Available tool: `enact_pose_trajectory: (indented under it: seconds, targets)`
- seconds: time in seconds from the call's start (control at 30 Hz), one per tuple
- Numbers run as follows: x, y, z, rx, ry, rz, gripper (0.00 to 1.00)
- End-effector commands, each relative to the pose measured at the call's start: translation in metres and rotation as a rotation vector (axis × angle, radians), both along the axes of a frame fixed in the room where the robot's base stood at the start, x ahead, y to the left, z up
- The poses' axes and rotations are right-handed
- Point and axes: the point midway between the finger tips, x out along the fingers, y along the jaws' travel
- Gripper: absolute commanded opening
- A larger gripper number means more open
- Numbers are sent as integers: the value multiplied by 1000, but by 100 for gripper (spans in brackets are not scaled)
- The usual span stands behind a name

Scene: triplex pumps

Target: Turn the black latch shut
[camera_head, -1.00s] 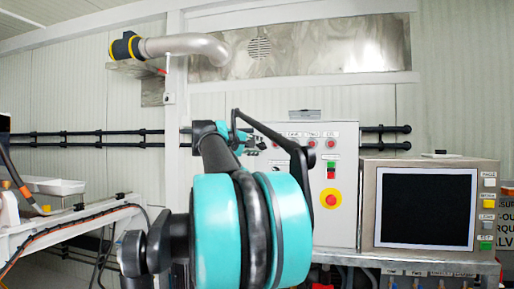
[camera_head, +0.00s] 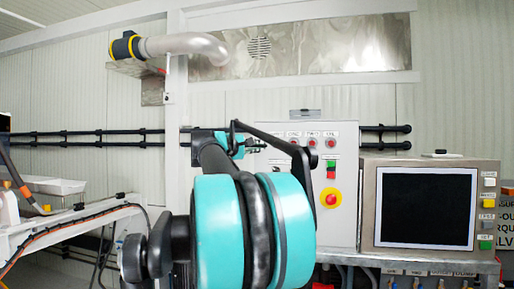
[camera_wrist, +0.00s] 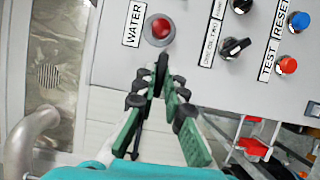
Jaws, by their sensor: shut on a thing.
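The black latch (camera_wrist: 162,66) is a small narrow dark piece at the edge of the grey control cabinet in the wrist view, just below the red WATER lamp. My gripper (camera_wrist: 162,88) has its green-padded fingers drawn together at the tips, shut on the latch. The fingertips hide part of the latch, so its exact angle is hard to tell. In the head view my gripper (camera_head: 256,145) is at the cabinet's left edge. The latch cannot be made out there.
The control cabinet (camera_head: 345,215) carries lamps, selector knobs and a red emergency button (camera_head: 330,198). A monitor (camera_head: 425,208) stands to its right. Black rails (camera_head: 85,138) run along the wall. A silver pipe (camera_wrist: 35,135) shows at left in the wrist view.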

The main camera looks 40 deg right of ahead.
Motion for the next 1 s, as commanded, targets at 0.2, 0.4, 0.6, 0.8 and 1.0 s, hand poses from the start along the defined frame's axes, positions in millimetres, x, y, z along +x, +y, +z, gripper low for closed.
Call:
enact_pose_trajectory:
  seconds: [0.2, 0.4, 0.6, 0.8, 1.0]
  targets:
    - [0, 0, 0, 1, -1, 0, 26]
    - [0, 0, 0, 2, -2, 0, 31]
    - [-1, 4, 0, 2, -2, 1, 31]
    - [-9, 31, 0, 2, -2, 4, 31]
    - [-21, 69, -1, 2, -2, 5, 31]
